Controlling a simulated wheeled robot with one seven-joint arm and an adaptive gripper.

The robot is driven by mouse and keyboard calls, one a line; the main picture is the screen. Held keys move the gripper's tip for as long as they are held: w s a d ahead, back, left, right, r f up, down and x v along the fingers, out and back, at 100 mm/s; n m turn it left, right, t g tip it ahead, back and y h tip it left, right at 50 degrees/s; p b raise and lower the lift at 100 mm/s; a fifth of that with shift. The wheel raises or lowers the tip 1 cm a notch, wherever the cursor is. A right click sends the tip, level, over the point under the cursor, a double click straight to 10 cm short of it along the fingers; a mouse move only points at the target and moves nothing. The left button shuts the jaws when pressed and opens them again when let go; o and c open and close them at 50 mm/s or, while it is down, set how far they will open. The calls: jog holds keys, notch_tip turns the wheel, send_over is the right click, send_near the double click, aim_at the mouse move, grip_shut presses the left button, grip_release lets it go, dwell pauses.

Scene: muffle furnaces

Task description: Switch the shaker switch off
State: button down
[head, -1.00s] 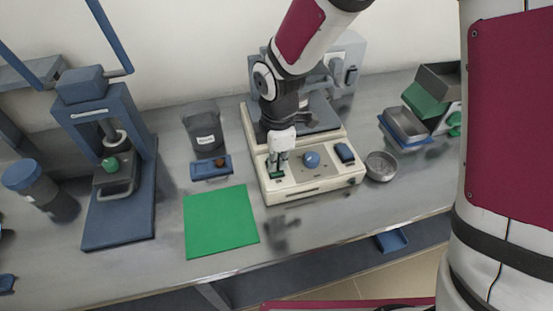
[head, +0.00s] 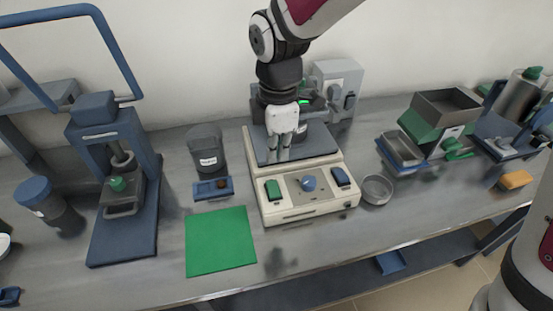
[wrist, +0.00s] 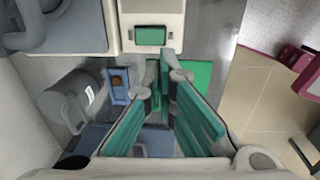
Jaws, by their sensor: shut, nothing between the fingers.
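The shaker (head: 330,208) is a cream box with a grey platform (head: 320,142) behind its front panel. The panel carries a green rocker switch (head: 273,189) at left, a round blue knob (head: 309,183) in the middle and a dark blue rocker (head: 341,177) at right. I cannot tell which way the green rocker is tipped. My gripper (head: 280,156) is shut and empty, above the platform's left part and behind the green rocker, apart from it. In the wrist view, the green rocker (wrist: 151,36) shows at the top, beyond my green-padded fingers (wrist: 162,84).
A green mat (head: 220,242) lies front left of the shaker. A small blue tray (head: 200,192) and a grey tub (head: 207,150) stand left of it, a blue press (head: 140,195) farther left. A round metal dish (head: 377,190) sits close at right. A grey box (head: 338,80) stands behind.

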aim_at(272, 186)
jog(key=shift+r, duration=0.2)
jog(key=shift+w+a+r+t+b, duration=0.3)
jog(key=shift+w+a+t, duration=0.1)
jog(key=shift+w, duration=0.2)
jog(key=shift+f, duration=0.15)
jog(key=f, duration=0.4)
jog(key=w+f+b, duration=0.1)
jog(key=f, duration=0.8)
jog(key=shift+w+a+f, duration=0.3)
jog(key=shift+w+f, duration=0.05)
jog(key=shift+w, duration=0.05)
